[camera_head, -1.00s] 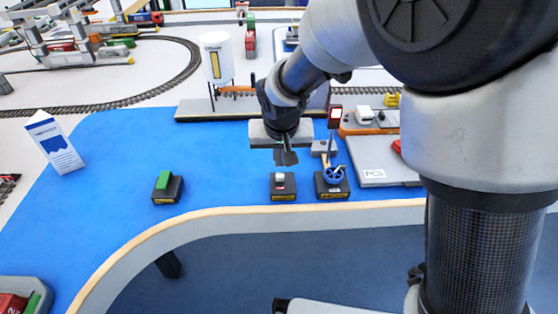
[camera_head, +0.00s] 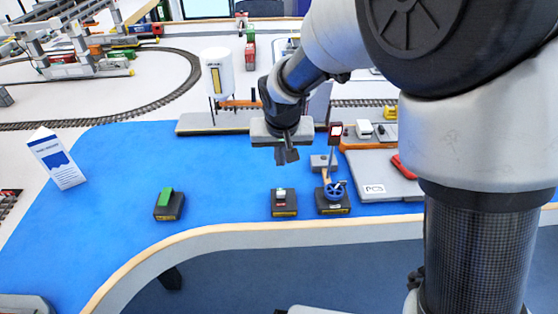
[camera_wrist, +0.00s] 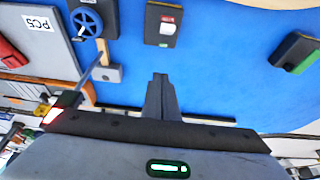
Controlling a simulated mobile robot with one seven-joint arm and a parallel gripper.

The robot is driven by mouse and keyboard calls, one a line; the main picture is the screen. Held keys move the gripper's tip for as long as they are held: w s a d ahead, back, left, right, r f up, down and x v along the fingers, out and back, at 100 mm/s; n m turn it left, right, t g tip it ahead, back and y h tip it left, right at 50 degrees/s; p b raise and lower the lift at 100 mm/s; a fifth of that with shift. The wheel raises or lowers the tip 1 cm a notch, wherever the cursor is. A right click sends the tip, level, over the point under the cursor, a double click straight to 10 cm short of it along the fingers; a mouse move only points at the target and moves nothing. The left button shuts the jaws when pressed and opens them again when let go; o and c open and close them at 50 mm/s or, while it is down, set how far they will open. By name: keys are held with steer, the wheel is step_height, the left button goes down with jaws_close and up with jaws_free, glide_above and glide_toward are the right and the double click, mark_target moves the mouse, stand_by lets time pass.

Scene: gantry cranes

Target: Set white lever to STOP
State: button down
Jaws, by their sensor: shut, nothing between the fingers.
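The white lever (camera_head: 281,195) sits on a small dark box (camera_head: 285,212) near the front edge of the blue table. In the wrist view the white lever (camera_wrist: 168,29) lies between a red mark and a green mark on its box (camera_wrist: 153,22). The lettering is too small to read. My gripper (camera_head: 287,156) is shut and empty, fingers pointing down, above the table and behind the box in the head view. In the wrist view the gripper's fingertips (camera_wrist: 160,77) are apart from the box.
A box with a blue handwheel (camera_head: 334,193) stands just right of the lever box. A box with a green switch (camera_head: 165,198) stands to the left. A grey PCS plate (camera_head: 385,180) lies further right. Blue surface between the left boxes is clear.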

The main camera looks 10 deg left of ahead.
steer(key=s+d+r, duration=0.1)
steer(key=s+r, duration=0.5)
steer(key=r, duration=0.1)
steer(key=shift+s+d+p, duration=0.3)
steer(key=shift+s+p, duration=0.05)
steer(key=shift+p, duration=0.05)
steer(key=s+d+r+m, duration=0.1)
steer(key=s+d+r, duration=0.1)
steer(key=d+r, duration=0.35)
steer(key=s+d+r+m, duration=0.1)
steer(key=s+d+r, duration=0.15)
steer(key=d, duration=0.65)
steer(key=s+d+r+t+h, duration=0.1)
steer(key=s+d+r+t, duration=0.15)
steer(key=s+d, duration=0.65)
step_height(320, 180, up, 17)
steer(key=p, duration=1.6)
steer(key=shift+s+a+f+m+g+p, duration=0.2)
steer(key=shift+s+a+m+g+p, duration=0.1)
steer(key=shift+a+g+p, duration=0.15)
